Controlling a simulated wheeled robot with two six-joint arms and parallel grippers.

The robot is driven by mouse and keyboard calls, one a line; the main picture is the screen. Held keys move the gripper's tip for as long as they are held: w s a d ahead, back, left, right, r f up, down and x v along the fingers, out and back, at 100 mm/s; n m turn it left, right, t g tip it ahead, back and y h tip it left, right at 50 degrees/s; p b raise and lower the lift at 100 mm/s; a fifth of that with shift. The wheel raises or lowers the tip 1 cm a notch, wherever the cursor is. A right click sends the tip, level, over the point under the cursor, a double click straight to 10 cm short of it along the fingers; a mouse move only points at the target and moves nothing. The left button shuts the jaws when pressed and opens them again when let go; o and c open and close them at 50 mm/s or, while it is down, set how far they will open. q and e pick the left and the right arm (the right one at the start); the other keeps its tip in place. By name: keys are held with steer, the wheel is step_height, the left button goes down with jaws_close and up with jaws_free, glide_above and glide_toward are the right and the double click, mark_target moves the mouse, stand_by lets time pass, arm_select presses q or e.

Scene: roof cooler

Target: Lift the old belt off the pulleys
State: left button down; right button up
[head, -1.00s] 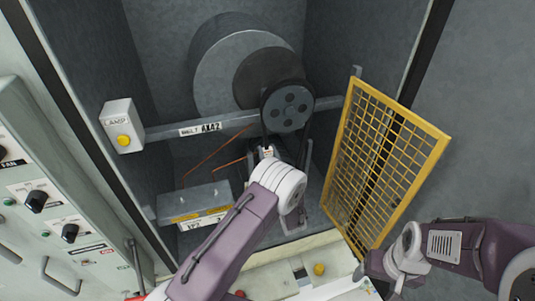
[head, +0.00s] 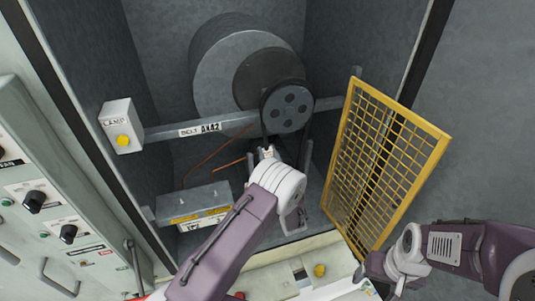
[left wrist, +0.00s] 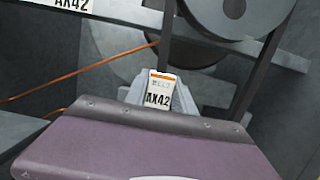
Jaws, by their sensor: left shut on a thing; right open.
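The old belt is a dark loop around the upper pulley (head: 287,107), a dark disc with several round holes. In the left wrist view two dark belt strands (left wrist: 264,75) run down from the pulley (left wrist: 210,18). A white tag (left wrist: 158,98) with an orange stripe reads AX42 and sits between my left gripper's (left wrist: 160,88) fingers. In the head view my left gripper (head: 267,154) is below the pulley at the left strand, shut on the belt. The lower pulley is hidden behind my left arm. My right gripper (head: 363,275) is open and empty at the lower right.
A yellow mesh guard (head: 385,160) stands open on the right. A rail (head: 165,132) labelled BELT AX42 crosses behind. A large drum (head: 220,70) stands behind the pulley.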

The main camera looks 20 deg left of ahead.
arm_select(q)
steer(key=shift+s+d, duration=0.1)
steer(key=shift+r+v, duration=0.2)
steer(key=shift+v, duration=0.75)
steer(key=shift+r+v, duration=0.25)
steer(key=shift+v, duration=0.7)
steer(key=shift+s+d, duration=0.1)
steer(key=shift+s, duration=0.1)
steer(key=shift+s+d, duration=0.1)
steer(key=shift+s, duration=0.05)
steer(key=s+d+r, duration=0.1)
steer(key=s+d, duration=0.5)
steer(key=s, duration=0.4)
steer(key=shift+d, duration=0.4)
stand_by(0.7)
stand_by(0.5)
